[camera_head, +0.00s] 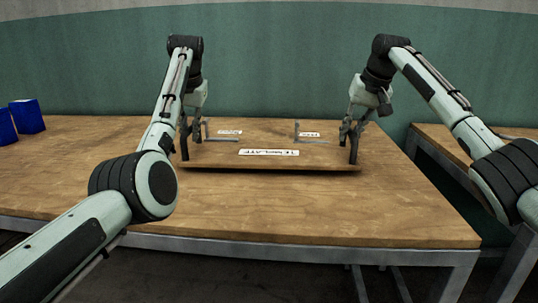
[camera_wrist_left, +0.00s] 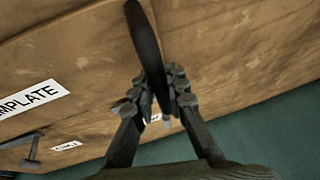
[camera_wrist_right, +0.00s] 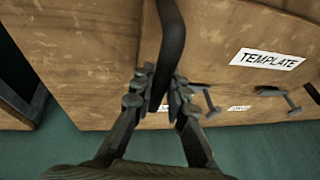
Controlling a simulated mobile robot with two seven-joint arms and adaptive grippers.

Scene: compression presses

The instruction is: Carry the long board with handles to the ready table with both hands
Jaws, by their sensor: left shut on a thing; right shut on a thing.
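The long wooden board (camera_head: 268,135) lies level over the middle of the wooden table, with a TEMPLATE label (camera_wrist_right: 267,59) and small metal brackets on top. A dark shadow runs under its front edge; I cannot tell if it touches the table. My left gripper (camera_head: 185,148) is shut on the dark handle (camera_wrist_left: 148,42) at the board's left end. My right gripper (camera_head: 350,148) is shut on the dark handle (camera_wrist_right: 172,40) at its right end. Both handles pass between the fingers in the wrist views. No sign names either table as the ready table.
The large table (camera_head: 400,215) has free room in front of the board and to its left. Two blue containers (camera_head: 27,116) stand at its far left. A second wooden table (camera_head: 446,140) stands to the right, past a gap. A green wall is behind.

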